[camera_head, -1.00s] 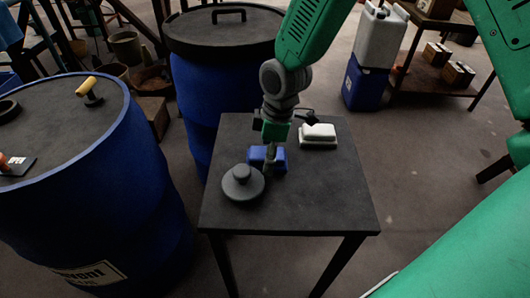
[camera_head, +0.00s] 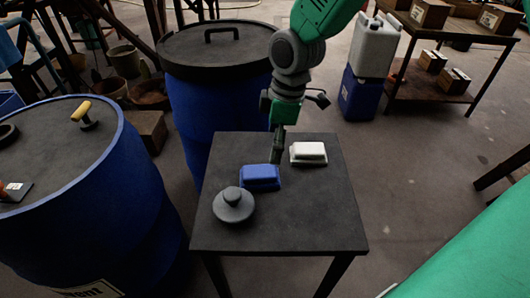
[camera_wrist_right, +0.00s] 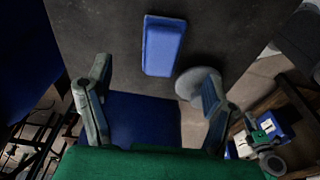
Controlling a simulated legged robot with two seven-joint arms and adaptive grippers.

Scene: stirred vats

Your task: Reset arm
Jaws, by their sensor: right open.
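My right gripper (camera_head: 277,155) is above the small dark table (camera_head: 290,225), just behind and right of a blue block (camera_head: 260,178), apart from it. In the right wrist view my right gripper (camera_wrist_right: 157,72) is open with nothing between its fingers, and the blue block (camera_wrist_right: 162,46) lies on the table beyond them. My left gripper is not in view.
A white block (camera_head: 308,153) and a grey knobbed lid (camera_head: 233,206) lie on the table. Blue drums with dark tops stand at left (camera_head: 95,195) and behind (camera_head: 185,105). The table's front right part is clear. A shelf (camera_head: 440,80) with boxes is at back right.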

